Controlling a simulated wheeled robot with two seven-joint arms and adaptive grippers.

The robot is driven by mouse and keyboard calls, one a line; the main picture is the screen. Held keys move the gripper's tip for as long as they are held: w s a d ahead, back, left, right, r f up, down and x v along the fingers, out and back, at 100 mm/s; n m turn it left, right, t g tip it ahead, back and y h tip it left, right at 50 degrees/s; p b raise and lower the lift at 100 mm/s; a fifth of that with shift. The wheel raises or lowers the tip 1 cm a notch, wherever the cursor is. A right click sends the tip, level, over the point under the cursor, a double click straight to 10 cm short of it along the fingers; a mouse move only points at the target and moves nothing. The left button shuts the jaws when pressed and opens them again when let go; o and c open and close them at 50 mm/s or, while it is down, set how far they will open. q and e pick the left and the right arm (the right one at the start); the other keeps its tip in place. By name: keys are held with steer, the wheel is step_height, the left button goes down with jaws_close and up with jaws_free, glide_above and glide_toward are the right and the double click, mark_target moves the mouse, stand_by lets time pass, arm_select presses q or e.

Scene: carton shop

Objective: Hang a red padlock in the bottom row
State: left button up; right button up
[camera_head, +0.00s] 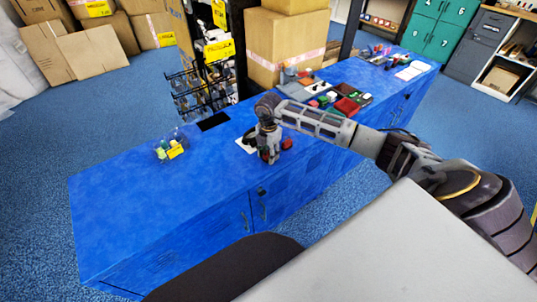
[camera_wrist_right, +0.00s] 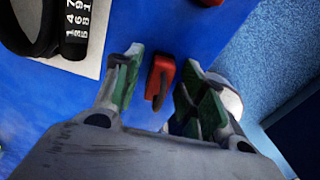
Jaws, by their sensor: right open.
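A red padlock (camera_wrist_right: 160,82) with a dark shackle lies on the blue counter, between the two fingers of my right gripper (camera_wrist_right: 155,90) in the right wrist view. The fingers are open, with a gap on each side of it. In the head view my right gripper (camera_head: 268,157) points down at the counter and mostly hides this padlock. A second red item (camera_head: 287,144) lies just right of the gripper; it shows at the top edge of the wrist view (camera_wrist_right: 210,2). A black wire rack with hooks (camera_head: 200,95) stands behind the counter. My left gripper is out of view.
A black looped item with number dials (camera_wrist_right: 68,32) lies on a white sheet beside the gripper. A small group of items with a yellow tag (camera_head: 172,150) sits left on the counter (camera_head: 120,200). Trays of goods (camera_head: 345,105) and cartons (camera_head: 285,45) stand toward the back.

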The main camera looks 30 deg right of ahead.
steer(key=r, duration=1.2)
steer(key=shift+d+p, duration=0.2)
steer(key=shift+p, duration=0.1)
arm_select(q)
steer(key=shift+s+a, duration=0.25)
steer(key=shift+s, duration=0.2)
arm_select(e)
steer(key=shift+r, duration=0.75)
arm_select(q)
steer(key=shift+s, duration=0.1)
